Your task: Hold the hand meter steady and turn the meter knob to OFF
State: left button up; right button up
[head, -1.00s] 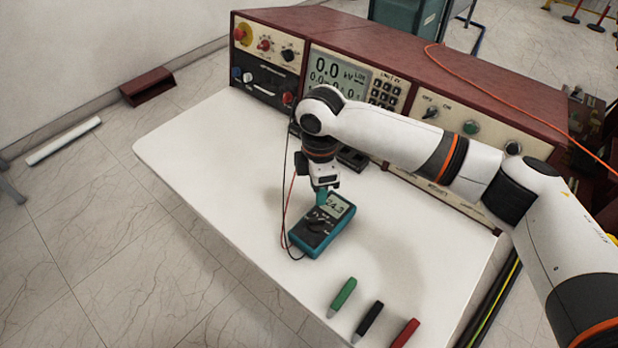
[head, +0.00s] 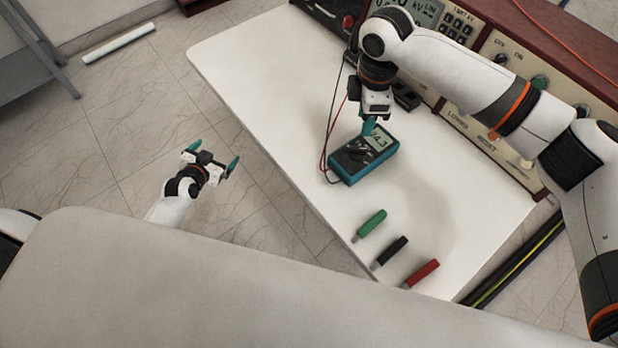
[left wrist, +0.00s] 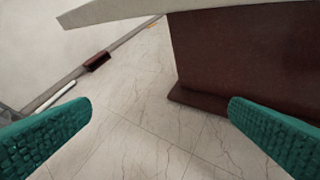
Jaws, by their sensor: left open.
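The hand meter (head: 372,162), teal with a dark face, lies on the white table (head: 290,115) with its display lit. Its dark knob (head: 357,154) sits on the face below the display; its pointer setting is too small to read. My right gripper (head: 369,127) is over the display end of the meter, with a teal finger touching or very near it. Its other finger is hidden, so its grip is unclear. My left gripper (head: 213,157) is open and empty, off the table's left side, well apart from the meter. Its spread fingers frame the left wrist view (left wrist: 160,125).
Green (head: 370,224), black (head: 391,251) and red (head: 422,273) probes lie on the table in front of the meter. Red and black leads run beside it. A control console (head: 485,130) stands behind. The left wrist view shows the table's brown base (left wrist: 245,60) and open floor.

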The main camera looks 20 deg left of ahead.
pick_arm(q)
jog(key=w+r+m+t, duration=0.15)
jog(key=w+r, duration=0.25)
jog(key=r, duration=0.6)
jog(key=m+g+h, duration=0.3)
jog(key=h, duration=0.6)
send_near(338, 168)
jog(key=shift+w+d+f+t, duration=0.15)
jog(key=shift+d+t, duration=0.1)
jog(key=shift+d, duration=0.1)
jog(key=x, duration=1.2)
jog(key=shift+a, duration=0.1)
